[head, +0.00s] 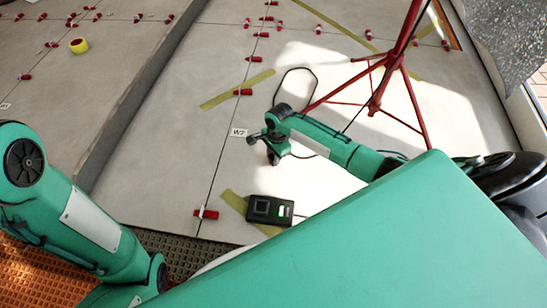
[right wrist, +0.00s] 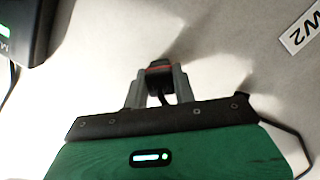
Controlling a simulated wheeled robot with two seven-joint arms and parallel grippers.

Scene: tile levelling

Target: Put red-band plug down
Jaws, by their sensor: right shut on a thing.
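The red-band plug (right wrist: 160,70) is dark with a thin red band across it. It sits between the two grey fingers of my right gripper (right wrist: 158,88) in the right wrist view, with a black cable running back from it. My right gripper (head: 271,150) is low over the pale tiles in the head view, right of the W2 label (head: 238,132). The plug is too small to make out there. I cannot tell whether it touches the floor. My left arm shows at the left, but its gripper is out of view.
A black box (head: 270,210) with a lit panel sits on the tiles below my right gripper. A black cable (head: 314,84) loops behind the gripper. A red tripod (head: 375,105) stands to the right. Red clips (head: 206,213) line the joint at left. A raised edge (head: 140,95) lies farther left.

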